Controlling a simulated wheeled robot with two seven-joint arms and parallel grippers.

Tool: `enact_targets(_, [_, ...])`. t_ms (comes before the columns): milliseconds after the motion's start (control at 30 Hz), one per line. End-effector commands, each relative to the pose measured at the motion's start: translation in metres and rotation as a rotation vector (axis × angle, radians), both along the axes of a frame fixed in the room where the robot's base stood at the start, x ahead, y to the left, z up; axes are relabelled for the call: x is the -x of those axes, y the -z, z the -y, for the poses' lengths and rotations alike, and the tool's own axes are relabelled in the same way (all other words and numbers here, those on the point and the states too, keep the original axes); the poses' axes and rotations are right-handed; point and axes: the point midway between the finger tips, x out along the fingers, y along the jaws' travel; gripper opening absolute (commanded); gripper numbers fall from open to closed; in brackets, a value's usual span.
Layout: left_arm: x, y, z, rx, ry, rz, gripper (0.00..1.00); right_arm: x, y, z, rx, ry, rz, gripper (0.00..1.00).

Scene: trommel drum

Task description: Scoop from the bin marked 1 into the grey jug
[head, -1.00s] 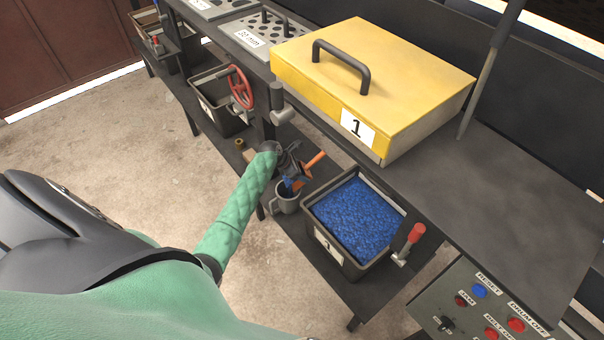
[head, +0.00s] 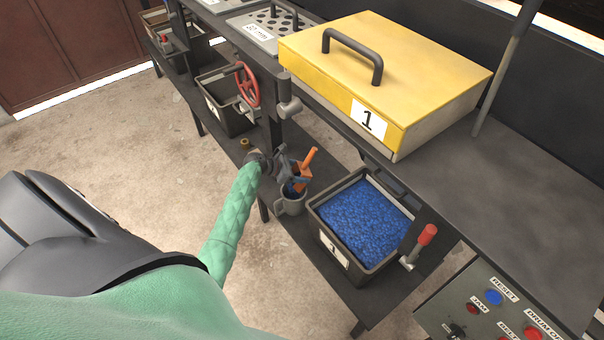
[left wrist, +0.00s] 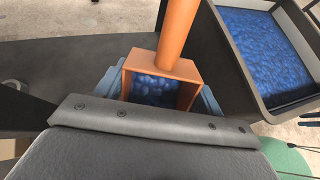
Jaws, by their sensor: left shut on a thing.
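My left gripper (head: 288,172) is shut on the orange scoop (head: 304,172) and holds it at the mouth of the grey jug (head: 291,206). The scoop's handle points up and to the right. Blue material shows at the jug's mouth below the scoop; whether it lies in the jug or is falling, I cannot tell. In the left wrist view, blue pieces show inside the box-shaped scoop (left wrist: 165,68). The bin marked 1 (head: 357,270) stands just right of the jug, filled with blue pieces. My right gripper is not in view.
A yellow lidded box marked 1 (head: 375,75) sits on the upper deck above the bin. A red-handled lever (head: 420,243) stands at the bin's right. A red handwheel (head: 247,84) and another dark bin (head: 222,108) are further left. A button panel (head: 485,310) is lower right.

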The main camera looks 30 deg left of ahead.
Motion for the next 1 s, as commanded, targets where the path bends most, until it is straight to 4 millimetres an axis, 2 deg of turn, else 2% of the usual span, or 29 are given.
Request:
enact_targets(300, [0.005, -0.002, -0.004, 0.050, -0.001, 0.055, 0.42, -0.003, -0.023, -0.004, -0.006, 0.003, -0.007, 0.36])
enact_targets(467, [0.005, -0.002, -0.005, 0.058, 0.000, 0.063, 0.42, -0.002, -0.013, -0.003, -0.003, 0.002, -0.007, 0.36])
enact_targets(1000, [0.006, -0.001, -0.005, 0.059, 0.000, 0.067, 0.42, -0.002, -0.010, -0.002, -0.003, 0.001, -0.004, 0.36])
